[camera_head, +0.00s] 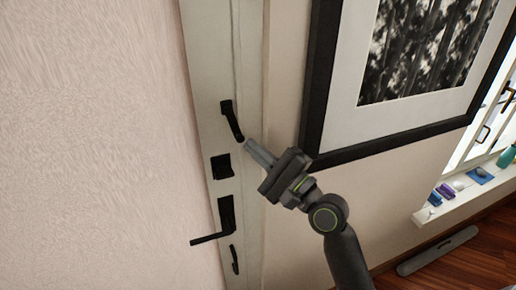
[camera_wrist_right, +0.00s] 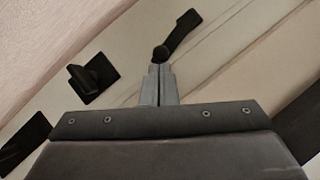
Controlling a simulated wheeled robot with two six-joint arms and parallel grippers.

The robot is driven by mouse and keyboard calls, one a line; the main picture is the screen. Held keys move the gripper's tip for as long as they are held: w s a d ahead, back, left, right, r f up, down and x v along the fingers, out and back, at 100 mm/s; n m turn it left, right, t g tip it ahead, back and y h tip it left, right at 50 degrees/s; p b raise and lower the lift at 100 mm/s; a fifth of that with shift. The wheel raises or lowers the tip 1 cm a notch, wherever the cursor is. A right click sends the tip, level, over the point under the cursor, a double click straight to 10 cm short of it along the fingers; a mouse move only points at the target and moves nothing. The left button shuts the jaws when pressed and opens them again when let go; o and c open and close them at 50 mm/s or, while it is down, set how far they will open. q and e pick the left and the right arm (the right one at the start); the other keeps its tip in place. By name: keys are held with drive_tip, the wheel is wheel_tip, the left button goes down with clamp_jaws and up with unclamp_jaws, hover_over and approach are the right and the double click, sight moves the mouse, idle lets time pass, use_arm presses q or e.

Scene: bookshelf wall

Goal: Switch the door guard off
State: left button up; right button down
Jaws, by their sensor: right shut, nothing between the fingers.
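The door guard (camera_head: 232,121) is a black bar on the pale door, above the other fittings. In the right wrist view the door guard (camera_wrist_right: 181,31) runs slanted from a flat upper end down to a rounded knob. My right gripper (camera_head: 249,146) is shut and empty, with its grey fingertips beside the guard's lower end. In the right wrist view the fingertips (camera_wrist_right: 160,69) lie right at the rounded knob; I cannot tell whether they touch it. My left gripper is not in view.
Below the guard are a black square latch (camera_head: 222,167) and a lever handle (camera_head: 213,238), with a small black pull (camera_head: 234,260) lower down. A framed picture (camera_head: 318,85) hangs close on the right. A windowsill with small objects (camera_head: 478,175) stands farther right.

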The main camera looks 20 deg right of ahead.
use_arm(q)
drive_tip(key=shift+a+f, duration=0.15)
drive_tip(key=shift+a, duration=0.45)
use_arm(e)
drive_tip(key=a+m, duration=0.1)
drive_tip(key=a+m+t, duration=0.1)
drive_tip(key=m, duration=0.1)
drive_tip(key=shift+a+f+t+h, duration=0.1)
drive_tip(key=shift+f+t+h, duration=0.2)
drive_tip(key=shift+h, duration=0.1)
drive_tip(key=shift+s, duration=0.1)
